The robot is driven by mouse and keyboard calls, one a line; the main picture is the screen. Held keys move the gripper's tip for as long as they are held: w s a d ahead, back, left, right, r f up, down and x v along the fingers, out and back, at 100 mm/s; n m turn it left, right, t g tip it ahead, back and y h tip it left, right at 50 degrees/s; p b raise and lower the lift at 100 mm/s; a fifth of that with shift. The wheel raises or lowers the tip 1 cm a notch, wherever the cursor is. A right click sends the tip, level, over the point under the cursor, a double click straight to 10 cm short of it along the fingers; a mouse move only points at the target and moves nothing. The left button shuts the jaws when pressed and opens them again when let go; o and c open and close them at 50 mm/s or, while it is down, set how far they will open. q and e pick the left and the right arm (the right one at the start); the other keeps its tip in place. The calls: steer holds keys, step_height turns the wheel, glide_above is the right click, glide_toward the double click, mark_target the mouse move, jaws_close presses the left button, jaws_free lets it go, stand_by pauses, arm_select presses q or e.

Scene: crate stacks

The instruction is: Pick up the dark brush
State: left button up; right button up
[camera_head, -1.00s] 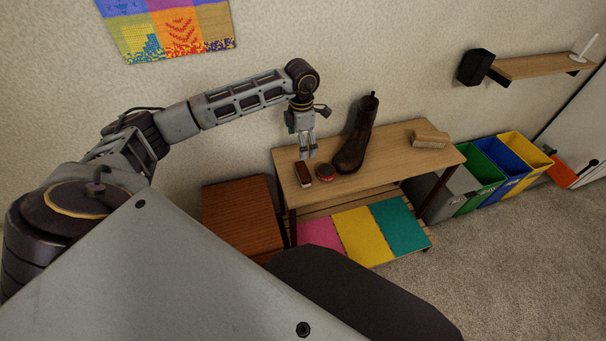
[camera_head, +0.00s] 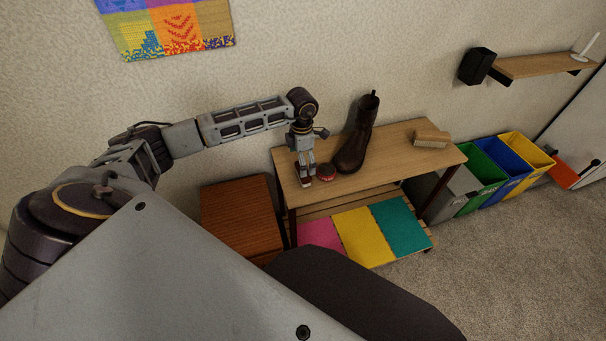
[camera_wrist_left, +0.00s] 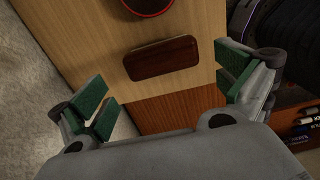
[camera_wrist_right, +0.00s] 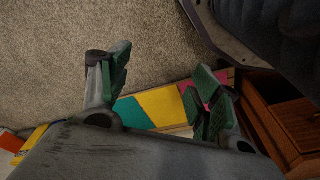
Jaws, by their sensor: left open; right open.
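The dark brush (camera_wrist_left: 161,58) is a reddish-brown rounded block lying on the wooden bench top (camera_wrist_left: 100,28), near its edge. In the head view the brush (camera_head: 305,183) is mostly hidden behind my left gripper (camera_head: 306,171). In the left wrist view my left gripper (camera_wrist_left: 166,86) is open above the bench, its green-padded fingers apart on either side of the brush and not touching it. My right gripper (camera_wrist_right: 162,85) is open and empty, away from the bench top; it does not show in the head view.
A round red tin (camera_head: 327,172) sits close beside the brush. A tall dark boot (camera_head: 355,143) stands behind it. A pale wooden block (camera_head: 431,138) lies at the bench's right end. A brown cabinet (camera_head: 238,215) stands left; coloured bins (camera_head: 484,171) stand right.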

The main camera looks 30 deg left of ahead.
arm_select(q)
steer(key=shift+f, duration=0.1)
arm_select(e)
steer(key=shift+s+f, duration=0.2)
steer(key=shift+s, duration=0.05)
arm_select(q)
steer(key=shift+f, duration=0.55)
step_height(320, 180, down, 4)
steer(key=shift+s+r+b, duration=0.1)
steer(key=shift+r+b, duration=0.15)
steer(key=shift+b, duration=0.25)
steer(key=shift+f, duration=0.2)
arm_select(e)
steer(key=shift+w+a+r, duration=0.15)
steer(key=shift+r, duration=0.4)
steer(key=shift+w+a+r, duration=0.1)
steer(key=shift+r, duration=0.4)
arm_select(q)
steer(key=c, duration=0.8)
steer(key=shift+r, duration=0.15)
